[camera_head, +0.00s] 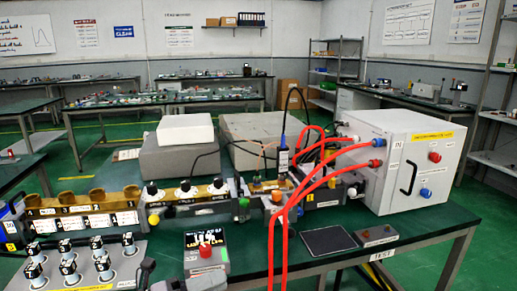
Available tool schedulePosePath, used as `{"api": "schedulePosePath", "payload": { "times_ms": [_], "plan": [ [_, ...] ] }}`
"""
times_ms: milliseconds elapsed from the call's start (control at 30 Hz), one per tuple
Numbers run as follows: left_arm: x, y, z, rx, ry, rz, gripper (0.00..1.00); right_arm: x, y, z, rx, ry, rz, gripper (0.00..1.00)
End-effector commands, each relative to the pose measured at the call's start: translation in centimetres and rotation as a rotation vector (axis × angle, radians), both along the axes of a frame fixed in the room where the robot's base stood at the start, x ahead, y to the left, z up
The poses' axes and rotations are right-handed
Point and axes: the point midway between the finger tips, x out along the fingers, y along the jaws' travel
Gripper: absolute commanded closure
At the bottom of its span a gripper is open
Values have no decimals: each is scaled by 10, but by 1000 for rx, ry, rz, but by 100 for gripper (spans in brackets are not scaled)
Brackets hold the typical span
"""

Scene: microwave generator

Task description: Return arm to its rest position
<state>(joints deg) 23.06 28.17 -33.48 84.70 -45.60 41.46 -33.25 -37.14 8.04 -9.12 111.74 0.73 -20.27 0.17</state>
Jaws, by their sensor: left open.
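My left gripper (172,277) shows only in part, dark grey, low at the bottom edge left of centre. It is open with nothing seen between its fingers, just in front of the bench's near side. It is close to the small display box (205,250) with a red knob; whether they touch I cannot tell. The rest of my left arm is out of the picture. My right gripper is not in view.
The green bench (445,222) holds a brass row of parts (85,212), a light grey box (420,160) with red cables (273,240), and a grey plate (75,275) with several knobbed pieces. A dark pad (328,241) lies right of centre.

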Motion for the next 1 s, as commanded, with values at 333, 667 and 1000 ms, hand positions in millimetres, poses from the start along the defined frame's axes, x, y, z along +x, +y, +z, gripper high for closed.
{"api": "schedulePosePath", "payload": {
  "times_ms": [333,667,1000],
  "plan": [
    [-34,34,-58,-605,725,411,54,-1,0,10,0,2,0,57],
    [-127,91,-160,-1107,1426,853,54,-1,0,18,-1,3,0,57],
    [-204,112,-206,-1342,1755,1101,54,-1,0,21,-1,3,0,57]
  ]
}}
